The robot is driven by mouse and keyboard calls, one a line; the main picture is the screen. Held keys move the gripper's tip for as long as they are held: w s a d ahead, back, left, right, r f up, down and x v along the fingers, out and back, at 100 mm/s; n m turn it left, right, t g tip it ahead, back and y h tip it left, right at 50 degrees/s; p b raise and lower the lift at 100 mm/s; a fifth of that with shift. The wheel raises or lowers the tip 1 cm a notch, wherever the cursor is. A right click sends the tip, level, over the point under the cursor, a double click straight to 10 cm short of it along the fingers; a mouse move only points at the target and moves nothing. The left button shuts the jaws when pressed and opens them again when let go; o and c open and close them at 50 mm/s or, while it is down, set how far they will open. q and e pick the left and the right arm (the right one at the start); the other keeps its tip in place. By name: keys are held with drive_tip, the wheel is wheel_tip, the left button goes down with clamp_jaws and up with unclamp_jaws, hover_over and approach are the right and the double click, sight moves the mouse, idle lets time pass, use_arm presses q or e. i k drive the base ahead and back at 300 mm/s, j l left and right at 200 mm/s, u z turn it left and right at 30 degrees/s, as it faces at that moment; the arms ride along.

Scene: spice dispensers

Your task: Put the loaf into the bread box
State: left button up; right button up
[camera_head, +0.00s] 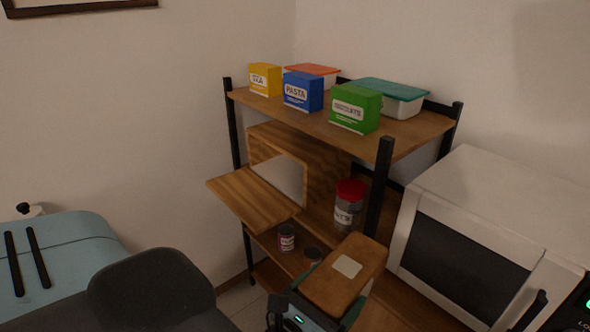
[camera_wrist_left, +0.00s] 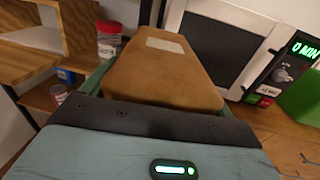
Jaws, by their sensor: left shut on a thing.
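The brown loaf (camera_head: 350,277) with a pale label on top is at the lower middle of the head view, in front of the shelf and left of the microwave. My left gripper (camera_head: 322,304) is shut on the loaf; in the left wrist view the loaf (camera_wrist_left: 155,73) sits between its fingers. The wooden bread box (camera_head: 318,174) stands on the middle shelf, beyond the loaf and to its left. Its front door (camera_head: 250,196) is folded down and open. The inside is partly visible. My right gripper is not in view.
A red-lidded jar (camera_head: 348,206) stands right of the bread box. The microwave (camera_head: 470,250) is at the right. Small cans (camera_head: 286,237) stand on a lower shelf. Boxes including the blue pasta box (camera_head: 303,92) are on top. The shelf's black front post (camera_head: 379,185) stands behind the loaf.

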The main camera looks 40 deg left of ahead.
sight(297, 156)
drive_tip(key=i+j, duration=0.1)
drive_tip(key=j, duration=0.3)
drive_tip(key=i+j, duration=0.1)
drive_tip(key=j, duration=0.35)
drive_tip(key=i+j+z, duration=0.1)
drive_tip(key=j, duration=0.3)
drive_tip(key=i+j, duration=0.1)
drive_tip(key=j, duration=0.3)
drive_tip(key=i+j, duration=0.25)
drive_tip(key=i, duration=0.25)
